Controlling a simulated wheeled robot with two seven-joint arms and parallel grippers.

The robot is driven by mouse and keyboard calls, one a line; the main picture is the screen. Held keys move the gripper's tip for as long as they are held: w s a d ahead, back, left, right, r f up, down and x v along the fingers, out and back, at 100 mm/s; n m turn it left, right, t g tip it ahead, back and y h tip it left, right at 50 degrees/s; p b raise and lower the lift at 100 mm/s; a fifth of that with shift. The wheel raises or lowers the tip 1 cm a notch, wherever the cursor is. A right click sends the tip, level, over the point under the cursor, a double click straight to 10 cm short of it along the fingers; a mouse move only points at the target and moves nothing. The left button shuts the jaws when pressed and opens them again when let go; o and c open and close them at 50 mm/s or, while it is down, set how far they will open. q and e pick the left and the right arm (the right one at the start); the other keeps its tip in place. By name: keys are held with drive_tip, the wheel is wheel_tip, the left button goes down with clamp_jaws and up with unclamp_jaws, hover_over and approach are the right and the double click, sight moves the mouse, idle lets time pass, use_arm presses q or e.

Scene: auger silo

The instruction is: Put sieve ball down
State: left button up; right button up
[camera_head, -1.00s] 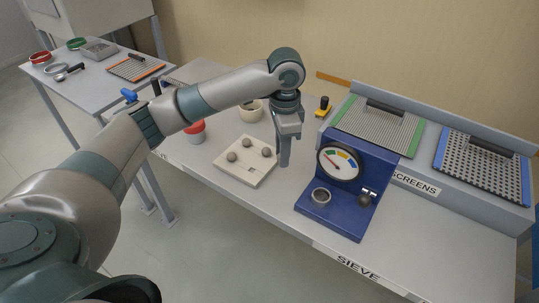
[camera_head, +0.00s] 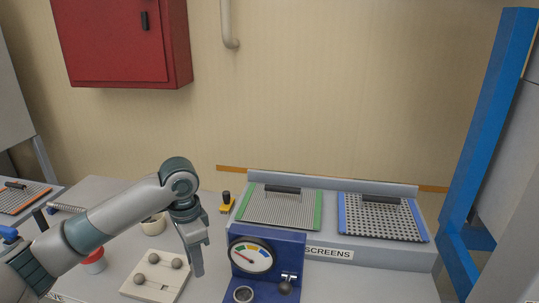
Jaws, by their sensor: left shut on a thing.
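My left gripper (camera_head: 197,270) points down between the cream tray (camera_head: 170,295) and the blue gauge stand (camera_head: 292,243). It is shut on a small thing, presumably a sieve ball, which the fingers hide. The square tray lies left of the gripper. Three grey balls rest on it: a back one (camera_head: 153,258), a right one (camera_head: 178,264) and a left one (camera_head: 139,279). The blue stand, right of the gripper, has a round dial, a metal ring (camera_head: 243,294) on its base, and a dark round knob or ball (camera_head: 285,287). My right gripper is out of view.
Behind the stand is a grey rack labelled SCREENS, with a green-edged screen (camera_head: 281,209) and a blue-edged screen (camera_head: 384,218). A yellow-and-black object (camera_head: 227,203), a cream pot (camera_head: 154,224) and a red-rimmed cup (camera_head: 93,262) stand nearby. A blue post (camera_head: 493,130) rises at right.

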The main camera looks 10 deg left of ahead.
use_arm(q)
drive_tip(key=shift+s+d+n, duration=0.4)
drive_tip(key=shift+s+n, duration=0.2)
drive_tip(key=s+d+n+b, duration=0.1)
drive_tip(key=s+d+n, duration=0.2)
drive_tip(key=s+n, duration=0.5)
drive_tip(key=s, duration=0.2)
drive_tip(key=shift+s+d+f+n, duration=0.2)
drive_tip(key=shift+s+n, duration=0.1)
drive_tip(key=shift+s, duration=0.1)
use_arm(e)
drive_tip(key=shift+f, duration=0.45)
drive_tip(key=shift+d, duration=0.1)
